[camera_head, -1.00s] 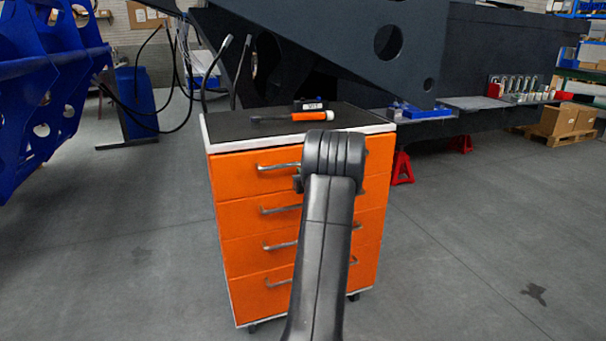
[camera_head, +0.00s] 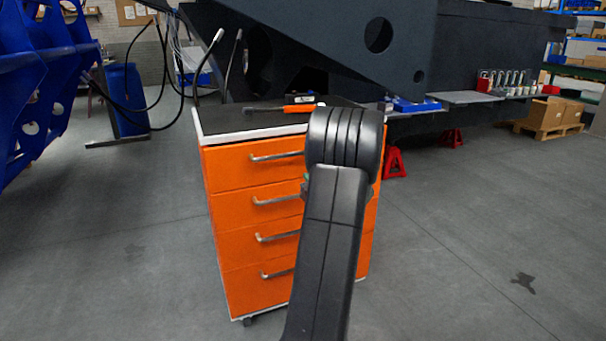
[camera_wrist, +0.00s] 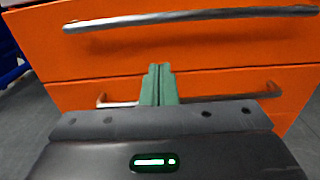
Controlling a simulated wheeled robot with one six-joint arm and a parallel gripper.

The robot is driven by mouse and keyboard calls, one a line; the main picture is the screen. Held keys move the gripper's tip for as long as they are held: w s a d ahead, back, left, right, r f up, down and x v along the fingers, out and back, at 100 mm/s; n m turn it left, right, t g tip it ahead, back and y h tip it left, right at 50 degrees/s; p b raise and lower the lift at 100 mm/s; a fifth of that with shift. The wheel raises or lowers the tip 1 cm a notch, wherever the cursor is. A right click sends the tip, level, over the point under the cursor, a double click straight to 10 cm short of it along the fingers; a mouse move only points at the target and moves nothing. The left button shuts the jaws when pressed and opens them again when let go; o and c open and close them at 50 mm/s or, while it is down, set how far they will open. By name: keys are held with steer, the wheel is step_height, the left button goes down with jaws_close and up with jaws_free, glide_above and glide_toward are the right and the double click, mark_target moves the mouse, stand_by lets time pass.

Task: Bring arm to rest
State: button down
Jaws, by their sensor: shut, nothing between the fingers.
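My arm rises from the bottom of the head view, with its dark elbow in front of the orange drawer cabinet (camera_head: 235,222). I cannot tell how far the fingertips are from the drawer fronts.
An orange-handled tool (camera_head: 298,108) and a small dark box (camera_head: 303,100) lie on the cabinet's black top. The large dark chassis (camera_head: 370,40) stands behind. Red stands (camera_head: 394,162) are to the right, a blue frame (camera_head: 40,80) to the left. Open floor lies on both sides.

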mark_target(292, 160)
steer(key=shift+s+d+f, duration=0.1)
steer(key=shift+s+d, duration=0.15)
steer(key=shift+s, duration=0.4)
steer(key=shift+w, duration=0.1)
steer(key=p+x, duration=0.1)
steer(key=x, duration=1.2)
steer(key=shift+w+a, duration=0.1)
